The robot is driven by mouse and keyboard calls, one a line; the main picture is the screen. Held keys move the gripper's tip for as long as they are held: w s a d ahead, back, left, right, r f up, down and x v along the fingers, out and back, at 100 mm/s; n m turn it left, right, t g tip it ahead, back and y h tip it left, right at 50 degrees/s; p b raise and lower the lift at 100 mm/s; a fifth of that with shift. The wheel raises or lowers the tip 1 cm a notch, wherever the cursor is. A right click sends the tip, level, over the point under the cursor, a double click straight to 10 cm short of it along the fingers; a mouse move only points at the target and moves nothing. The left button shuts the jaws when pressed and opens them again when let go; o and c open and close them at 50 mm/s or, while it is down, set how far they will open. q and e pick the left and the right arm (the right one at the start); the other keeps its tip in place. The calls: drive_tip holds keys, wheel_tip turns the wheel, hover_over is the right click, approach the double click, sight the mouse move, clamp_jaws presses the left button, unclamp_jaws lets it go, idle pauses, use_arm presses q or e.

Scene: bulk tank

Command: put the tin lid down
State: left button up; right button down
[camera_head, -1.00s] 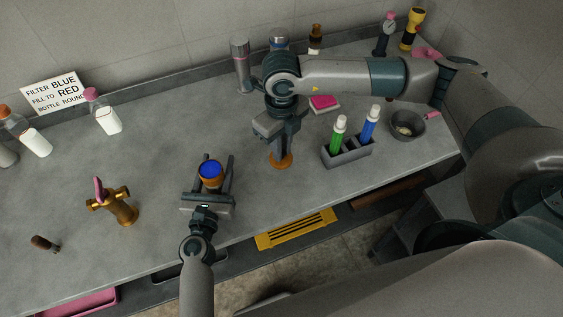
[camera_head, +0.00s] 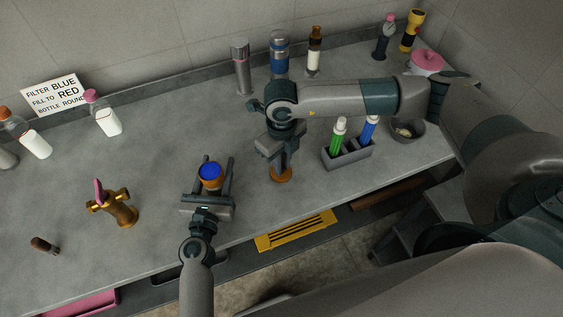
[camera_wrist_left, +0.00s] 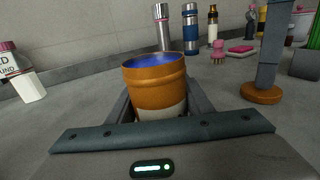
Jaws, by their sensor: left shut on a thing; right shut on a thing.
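A copper-coloured tin (camera_head: 211,180) with blue contents stands upright between the fingers of my left gripper (camera_head: 208,186), near the counter's front edge. The tin also fills the middle of the left wrist view (camera_wrist_left: 155,90), open at the top. The tin lid (camera_head: 280,174) is a small copper-brown disc to the right of the tin. My right gripper (camera_head: 281,164) points down and is shut on it from above. In the left wrist view the lid (camera_wrist_left: 262,94) lies level, at or very close above the counter; I cannot tell if it touches.
A grey holder (camera_head: 347,157) with green and blue bottles stands right of the lid, beside a dark bowl (camera_head: 408,131). A brass tap-like fitting (camera_head: 117,208) stands left. Flasks (camera_head: 279,55) line the back. The counter between tin and lid is clear.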

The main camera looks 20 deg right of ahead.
drive_tip(key=shift+f, duration=0.1)
drive_tip(key=c, duration=1.7)
unclamp_jaws()
wheel_tip(320, 180, up, 12)
drive_tip(key=shift+r, duration=0.1)
use_arm(q)
drive_tip(key=o, duration=1.3)
drive_tip(key=shift+c, duration=0.2)
drive_tip(key=v, duration=1.2)
